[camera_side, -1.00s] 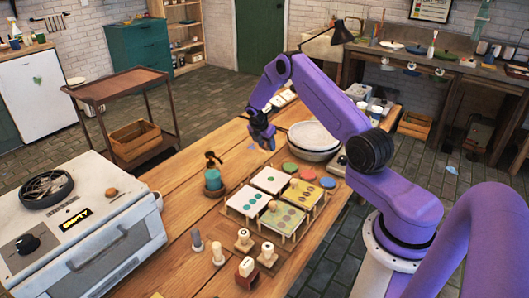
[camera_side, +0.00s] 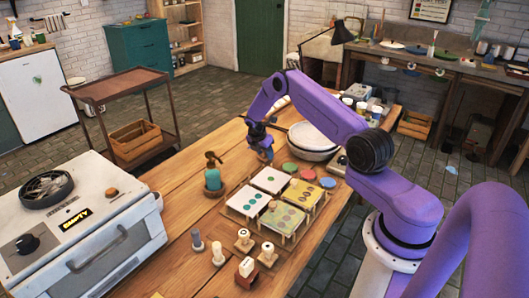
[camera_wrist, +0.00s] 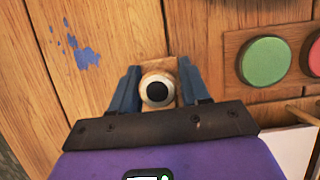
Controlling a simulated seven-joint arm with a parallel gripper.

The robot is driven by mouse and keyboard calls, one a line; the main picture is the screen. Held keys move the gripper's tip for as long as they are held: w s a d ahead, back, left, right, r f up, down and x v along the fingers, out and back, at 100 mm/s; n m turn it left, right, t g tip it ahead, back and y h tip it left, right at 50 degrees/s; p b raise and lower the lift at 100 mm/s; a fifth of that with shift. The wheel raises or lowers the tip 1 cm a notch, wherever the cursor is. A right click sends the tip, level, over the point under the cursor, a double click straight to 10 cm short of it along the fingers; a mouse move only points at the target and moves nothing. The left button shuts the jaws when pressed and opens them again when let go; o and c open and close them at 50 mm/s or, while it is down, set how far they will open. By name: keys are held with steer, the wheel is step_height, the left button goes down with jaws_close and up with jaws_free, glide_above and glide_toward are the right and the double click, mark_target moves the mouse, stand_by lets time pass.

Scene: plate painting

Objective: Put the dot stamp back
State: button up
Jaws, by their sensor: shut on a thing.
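My gripper (camera_side: 262,150) is above the far part of the wooden table, left of the stacked white bowls. In the wrist view my gripper (camera_wrist: 158,88) is shut on the dot stamp (camera_wrist: 158,89), seen end-on as a wooden body with a pale round end and a black centre. In the side view the held stamp is too small to make out clearly. Other stamps stand on the table's near part: a grey one (camera_side: 197,240), a pale one (camera_side: 218,255) and several wooden-handled ones, such as one on a square base (camera_side: 243,240).
Low racks hold white and yellow cards with dots (camera_side: 252,200). Green (camera_side: 290,168), red (camera_side: 308,174) and blue (camera_side: 327,183) round pads lie behind them. Bowls (camera_side: 312,140) stand at the back right, a teal bottle (camera_side: 212,178) left of the racks. Blue paint marks (camera_wrist: 85,57) show on the wood.

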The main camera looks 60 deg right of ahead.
steer(key=o, duration=0.9)
steer(key=shift+c, duration=0.2)
steer(key=v, duration=1.2)
steer(key=s+a+r+m+t+y, duration=0.1)
steer(key=s+a+r, duration=0.25)
steer(key=a, duration=0.55)
steer(key=s+a+r+m, duration=0.1)
steer(key=s+a+r, duration=0.2)
steer(key=a+r, duration=0.35)
steer(key=s+a+r+m+t+y, duration=0.1)
steer(key=s+a+r, duration=0.15)
steer(key=a, duration=0.75)
steer(key=s+a+r+y, duration=0.1)
steer(key=s+a, duration=0.2)
steer(key=s, duration=0.4)
steer(key=s+a+r+y, duration=0.1)
steer(key=s+a+r, duration=0.1)
steer(key=s+a, duration=0.3)
steer(key=s+d+m+g+y, duration=0.1)
steer(key=s+d+m, duration=0.1)
steer(key=s, duration=1.7)
steer(key=shift+d+r+g, duration=0.2)
steer(key=shift+r+g, duration=0.15)
steer(key=shift+g, duration=0.05)
